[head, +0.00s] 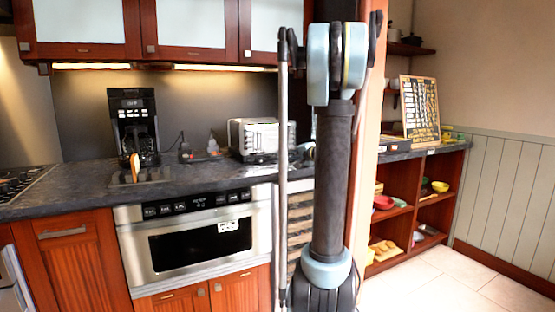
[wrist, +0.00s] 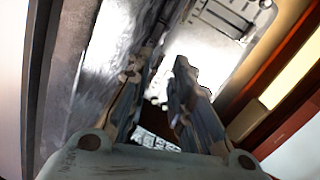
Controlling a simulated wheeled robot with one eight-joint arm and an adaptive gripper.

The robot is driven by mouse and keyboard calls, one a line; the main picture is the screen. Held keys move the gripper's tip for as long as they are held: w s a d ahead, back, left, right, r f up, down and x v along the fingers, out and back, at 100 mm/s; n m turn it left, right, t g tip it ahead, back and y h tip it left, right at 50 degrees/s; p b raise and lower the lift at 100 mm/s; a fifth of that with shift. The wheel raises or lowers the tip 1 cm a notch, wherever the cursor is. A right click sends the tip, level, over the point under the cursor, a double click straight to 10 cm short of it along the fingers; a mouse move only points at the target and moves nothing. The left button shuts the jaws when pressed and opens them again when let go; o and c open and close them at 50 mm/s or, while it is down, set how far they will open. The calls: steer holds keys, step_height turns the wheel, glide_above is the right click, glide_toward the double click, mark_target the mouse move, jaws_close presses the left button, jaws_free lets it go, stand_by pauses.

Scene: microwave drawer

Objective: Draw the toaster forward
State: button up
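The toaster (head: 255,136) is a silver-white box on the dark counter, left of my arm in the head view. A pale metallic body with slots, which looks like the toaster (wrist: 228,22), fills the upper part of the wrist view beyond the fingers. My gripper (wrist: 166,72) shows in the wrist view with its two dark fingers apart and a gap between them. The fingers overlap the metallic surface in the picture; I cannot tell if they touch it. In the head view my arm stands upright right of the toaster, and the gripper cannot be made out.
A microwave drawer (head: 198,238) is below. Upper cabinets (head: 190,25) hang above. Open shelves (head: 410,208) and clear floor lie right.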

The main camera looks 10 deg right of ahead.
mark_target(278, 163)
steer(key=x, duration=1.2)
jaws_close()
